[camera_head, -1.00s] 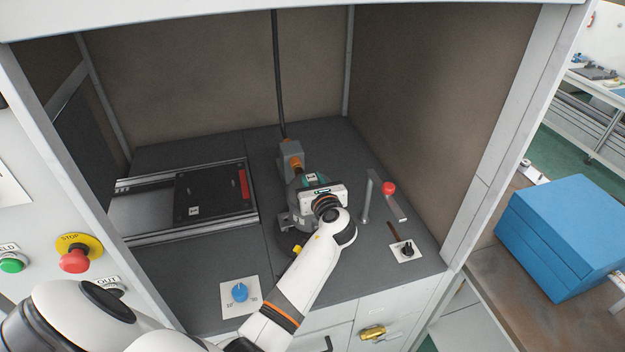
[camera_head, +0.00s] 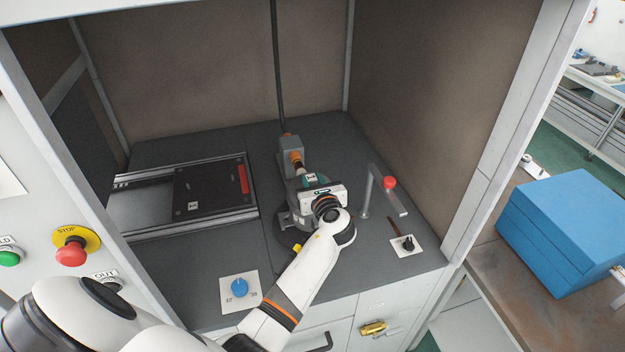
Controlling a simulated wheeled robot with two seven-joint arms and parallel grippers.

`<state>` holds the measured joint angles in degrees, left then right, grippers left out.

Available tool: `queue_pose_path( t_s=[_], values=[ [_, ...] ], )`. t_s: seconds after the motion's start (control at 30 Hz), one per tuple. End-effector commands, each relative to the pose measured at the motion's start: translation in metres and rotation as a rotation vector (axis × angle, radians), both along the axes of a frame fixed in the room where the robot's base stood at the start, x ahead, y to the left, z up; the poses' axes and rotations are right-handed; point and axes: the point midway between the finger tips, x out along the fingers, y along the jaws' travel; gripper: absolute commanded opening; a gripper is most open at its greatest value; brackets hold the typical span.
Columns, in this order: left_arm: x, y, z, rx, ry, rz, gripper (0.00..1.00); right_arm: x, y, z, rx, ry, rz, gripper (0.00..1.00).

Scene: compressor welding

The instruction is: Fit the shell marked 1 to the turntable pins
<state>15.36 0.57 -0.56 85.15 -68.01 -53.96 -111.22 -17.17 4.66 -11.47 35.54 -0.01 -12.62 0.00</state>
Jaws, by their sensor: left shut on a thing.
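My left gripper (camera_head: 320,190) reaches into the booth from the front and is over the turntable (camera_head: 287,220). My right gripper is not in view.
A grey and orange torch unit (camera_head: 291,155) stands just behind the shell. A red-knobbed lever (camera_head: 389,183) is close on the right. A black plate on rails (camera_head: 211,190) lies left. A blue box (camera_head: 563,230) sits outside on the right bench.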

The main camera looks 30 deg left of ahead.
Motion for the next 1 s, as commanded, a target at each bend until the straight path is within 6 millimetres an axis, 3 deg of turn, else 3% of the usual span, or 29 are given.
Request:
queue_pose_path(
  t_s=[0.37, 0.4, 0.57, 0.87, 1.0],
  values=[
    [0.001, 0.0, -0.009, 0.003, -0.003, -0.001, 0.0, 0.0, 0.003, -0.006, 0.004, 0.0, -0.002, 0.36],
    [0.001, 0.0, -0.01, 0.002, -0.003, -0.001, 0.29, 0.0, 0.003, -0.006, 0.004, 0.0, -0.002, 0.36],
    [0.0, 0.0, -0.01, 0.002, -0.003, -0.001, 0.52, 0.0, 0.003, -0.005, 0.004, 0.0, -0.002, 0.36],
    [-0.002, -0.001, -0.013, -0.001, 0.002, 0.0, 0.52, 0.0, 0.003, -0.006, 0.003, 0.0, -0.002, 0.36],
    [-0.011, -0.012, -0.012, -0.002, 0.0, -0.002, 0.52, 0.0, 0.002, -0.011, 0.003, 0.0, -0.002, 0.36]
  ],
)
